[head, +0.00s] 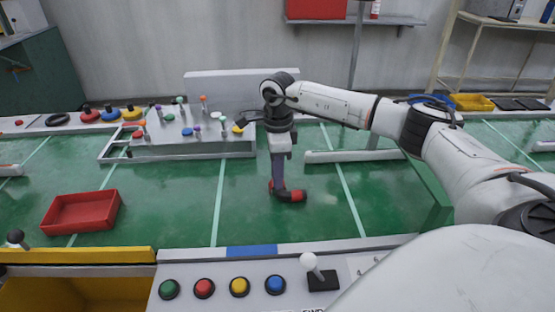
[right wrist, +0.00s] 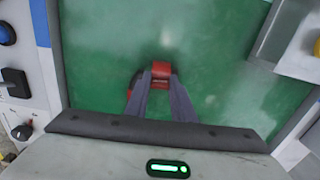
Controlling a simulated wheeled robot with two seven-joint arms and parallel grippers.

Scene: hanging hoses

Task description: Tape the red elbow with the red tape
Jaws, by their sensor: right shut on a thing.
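The red elbow (head: 292,195), a short bent piece with red ends and a dark middle, is at the green table's middle in the head view. My right gripper (head: 279,181) points down and is shut on it. In the right wrist view, the fingers of the gripper (right wrist: 160,85) close on the elbow (right wrist: 160,69), whose dark part is partly hidden behind the left finger. A red roll (head: 89,115), which looks like the red tape, lies in the row of rolls at the back left. My left gripper is not in view.
Black (head: 57,120), blue (head: 110,114) and yellow (head: 132,113) rolls lie near the red one. A pegged rack (head: 190,147) with coloured knobs stands behind. A red tray (head: 80,212) is at left. A button panel (head: 222,302) lines the front. The green surface between is clear.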

